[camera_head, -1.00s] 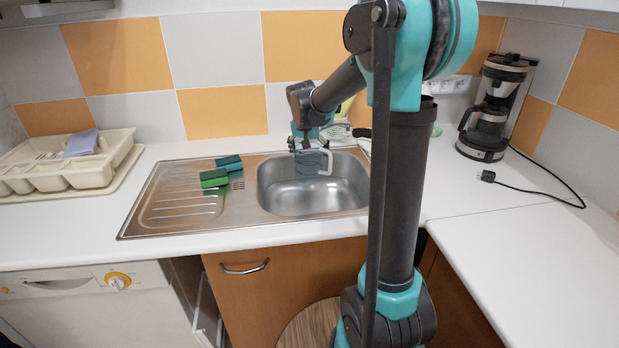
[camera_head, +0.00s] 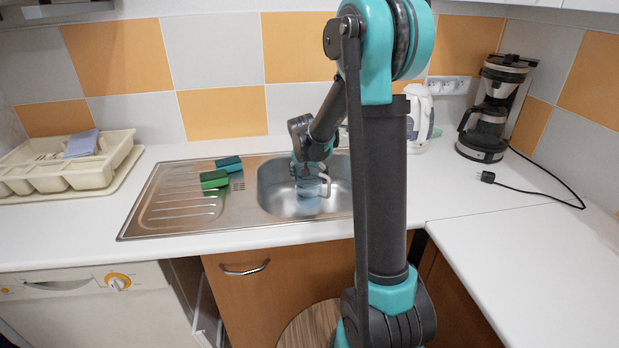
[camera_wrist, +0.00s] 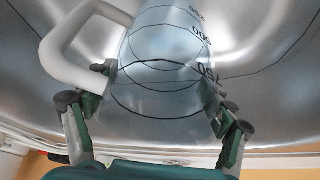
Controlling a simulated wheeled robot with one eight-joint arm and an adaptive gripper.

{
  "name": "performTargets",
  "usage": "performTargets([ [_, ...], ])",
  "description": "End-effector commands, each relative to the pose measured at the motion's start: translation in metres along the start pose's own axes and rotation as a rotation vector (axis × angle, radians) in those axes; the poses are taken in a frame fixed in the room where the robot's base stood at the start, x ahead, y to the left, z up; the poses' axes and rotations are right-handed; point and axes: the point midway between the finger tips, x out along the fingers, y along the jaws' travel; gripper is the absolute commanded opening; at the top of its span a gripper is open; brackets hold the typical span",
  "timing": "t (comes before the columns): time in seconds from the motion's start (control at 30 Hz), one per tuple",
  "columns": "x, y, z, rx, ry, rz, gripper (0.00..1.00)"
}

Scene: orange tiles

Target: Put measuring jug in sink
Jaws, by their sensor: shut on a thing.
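The measuring jug (camera_head: 309,187) is clear bluish with a pale handle. It is down inside the metal sink bowl (camera_head: 275,199) in the head view. My gripper (camera_head: 307,172) is above it and shut on it. In the wrist view, the fingers of my gripper (camera_wrist: 155,112) press on both sides of the jug (camera_wrist: 165,70), whose dark markings and white handle show. The sink's metal surface fills the background there. I cannot tell whether the jug's base touches the sink floor.
A green sponge (camera_head: 214,179) and a blue-green sponge (camera_head: 229,163) lie on the drainboard (camera_head: 170,205) left of the bowl. A coffee maker (camera_head: 490,110) and a white kettle (camera_head: 419,115) stand at the right. A cream cutlery tray (camera_head: 115,160) is at the left.

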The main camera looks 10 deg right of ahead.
Motion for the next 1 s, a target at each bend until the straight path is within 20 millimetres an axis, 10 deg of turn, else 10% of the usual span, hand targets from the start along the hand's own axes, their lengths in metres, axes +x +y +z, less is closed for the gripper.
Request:
performTargets([
  [0.07,0.002,0.0,0.001,0.0,0.0,0.0,0.51],
  [0.1,0.002,0.0,0.001,0.0,0.0,0.0,0.88],
  [0.2,0.001,0.0,0.001,0.0,0.0,0.0,1.0],
  [0.67,-0.005,0.0,0.0,0.0,0.0,0.0,1.0],
  [1.0,-0.061,0.0,0.0,-0.002,0.0,0.0,1.0],
])
